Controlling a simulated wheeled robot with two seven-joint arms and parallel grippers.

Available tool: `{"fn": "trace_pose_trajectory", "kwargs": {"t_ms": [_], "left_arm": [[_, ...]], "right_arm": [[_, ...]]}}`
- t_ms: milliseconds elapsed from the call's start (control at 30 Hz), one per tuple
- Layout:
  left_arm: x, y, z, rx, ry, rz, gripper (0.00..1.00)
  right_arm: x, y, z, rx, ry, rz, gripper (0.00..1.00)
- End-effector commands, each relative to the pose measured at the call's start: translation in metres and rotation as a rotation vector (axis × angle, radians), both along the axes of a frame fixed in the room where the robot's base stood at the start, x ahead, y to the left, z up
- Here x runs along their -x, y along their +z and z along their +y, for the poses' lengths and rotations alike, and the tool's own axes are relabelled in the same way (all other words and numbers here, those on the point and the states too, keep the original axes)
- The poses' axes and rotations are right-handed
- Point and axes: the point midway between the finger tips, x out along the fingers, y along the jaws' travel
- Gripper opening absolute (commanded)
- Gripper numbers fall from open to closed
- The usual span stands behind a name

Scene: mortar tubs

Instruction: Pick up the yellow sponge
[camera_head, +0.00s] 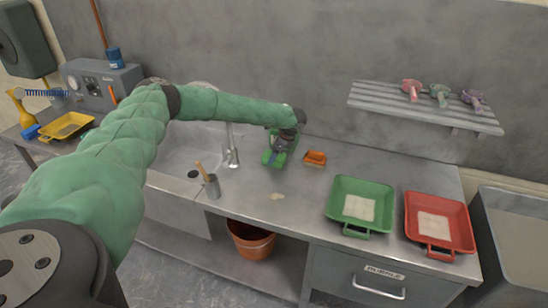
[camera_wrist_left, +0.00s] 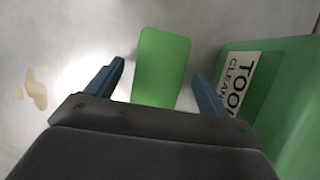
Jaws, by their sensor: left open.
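No plainly yellow sponge shows near my gripper. In the left wrist view a flat bright green slab (camera_wrist_left: 160,52) lies between and beyond my fingers; I cannot tell whether it is the sponge's green side. My left gripper (camera_wrist_left: 158,70) is open, with its blue fingers apart on either side of the slab. A green box (camera_wrist_left: 290,110) with a label reading "TOOL CLEAN" stands close to the right finger. In the head view my left gripper (camera_head: 277,155) is over the back of the counter, hiding part of the green things there. My right gripper is out of view.
A small orange item (camera_head: 315,158) sits right of the gripper. A green tub (camera_head: 376,187) and red tub (camera_head: 455,211) stand right. The counter's front middle is mostly clear.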

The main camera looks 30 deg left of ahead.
Motion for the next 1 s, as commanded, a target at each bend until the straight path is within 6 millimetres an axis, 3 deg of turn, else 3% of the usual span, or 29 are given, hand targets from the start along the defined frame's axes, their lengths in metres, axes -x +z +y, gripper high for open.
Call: {"fn": "trace_pose_trajectory", "kwargs": {"t_ms": [267, 967, 1000], "left_arm": [[0.002, -0.021, 0.009, -0.001, 0.0, 0.001, 0.8], [0.002, -0.026, 0.009, 0.001, 0.001, 0.0, 0.8], [0.002, -0.026, 0.009, 0.0, 0.001, 0.001, 0.74]], "right_arm": [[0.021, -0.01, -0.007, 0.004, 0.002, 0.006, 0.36], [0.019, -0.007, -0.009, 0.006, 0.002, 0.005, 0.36], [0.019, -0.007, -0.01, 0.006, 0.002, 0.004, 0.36]]}}
